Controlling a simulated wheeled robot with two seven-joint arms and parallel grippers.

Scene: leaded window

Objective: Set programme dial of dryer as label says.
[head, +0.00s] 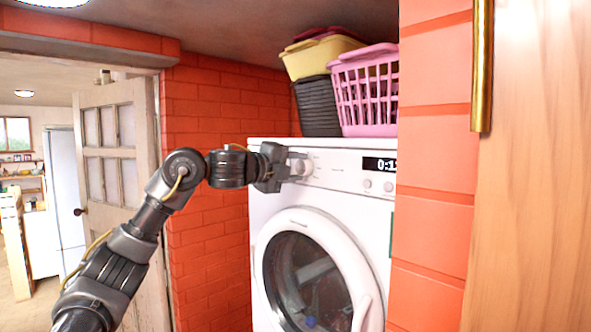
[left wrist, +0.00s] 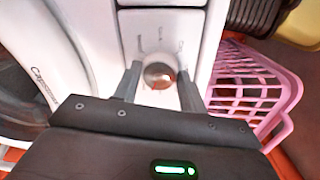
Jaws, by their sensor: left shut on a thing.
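The dryer (head: 345,205) is white, with a round glass door and a control panel along its top. Its programme dial (head: 304,167) is a pale round knob at the panel's left end. In the left wrist view the dial (left wrist: 158,75) has a shiny centre, with small marks on the panel around it, too blurred to read. My left gripper (head: 288,167) is at the dial, with one finger on each side of it, shut on it; the fingers also show in the left wrist view (left wrist: 160,88). I see no readable setting label. My right gripper is out of view.
A lit display (head: 380,164) and small round buttons (head: 377,185) are on the panel's right. A brick pillar (head: 432,200) borders the dryer's right; a panelled door (head: 112,155) stands at left.

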